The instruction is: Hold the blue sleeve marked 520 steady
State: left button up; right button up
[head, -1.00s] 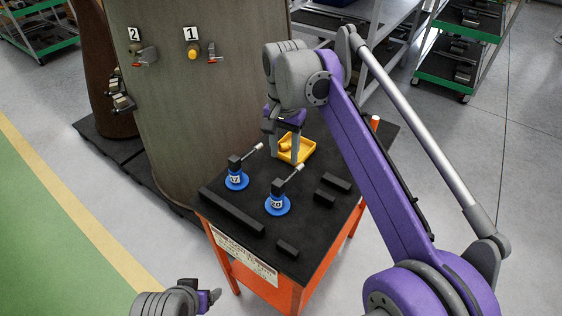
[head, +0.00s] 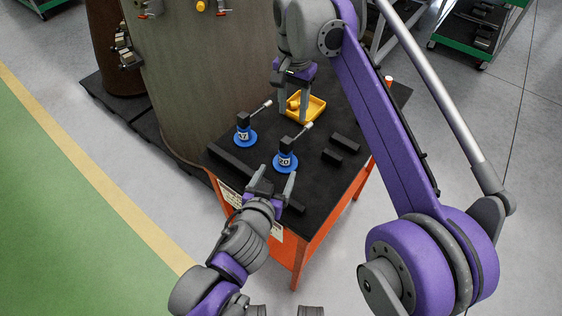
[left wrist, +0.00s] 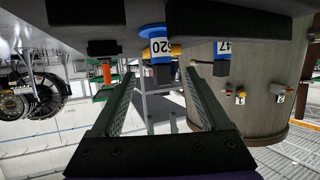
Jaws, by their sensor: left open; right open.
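The blue sleeve marked 520 (head: 286,161) stands upright on the black top of the orange cart, with a black block and a light-tipped handle on top. In the left wrist view, which is upside down, the sleeve (left wrist: 161,50) shows its 520 label, beyond and between the fingers. My left gripper (head: 272,181) is open and empty at the cart's near edge, just short of the sleeve and apart from it. Its two fingers also show in the left wrist view (left wrist: 158,78). My right gripper (head: 292,112) is open, pointing down beside the yellow tray (head: 318,114).
A second blue sleeve (head: 245,138), its label ending in 47, stands left of the first. Black blocks (head: 332,156) lie to the right, and a long black bar (head: 230,163) lies along the near edge. A large curved casing (head: 205,90) rises behind the cart.

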aim_at(284, 158)
pick_arm(q)
jog(key=x, duration=0.9)
jog(key=shift+w+f, duration=0.1)
jog(key=shift+c, duration=0.3)
grip_shut()
pick_arm(e)
jog(key=shift+o, duration=1.6)
jog(key=shift+s+a+r+m, duration=0.35)
jog(key=shift+a+r+m, duration=0.1)
jog(key=shift+r+m, duration=0.15)
notch_tip(284, 158, down, 7)
jog(key=shift+s+r, duration=0.1)
jog(key=shift+r, duration=0.1)
jog(key=shift+s+f, duration=0.2)
jog(key=shift+f, duration=2.4)
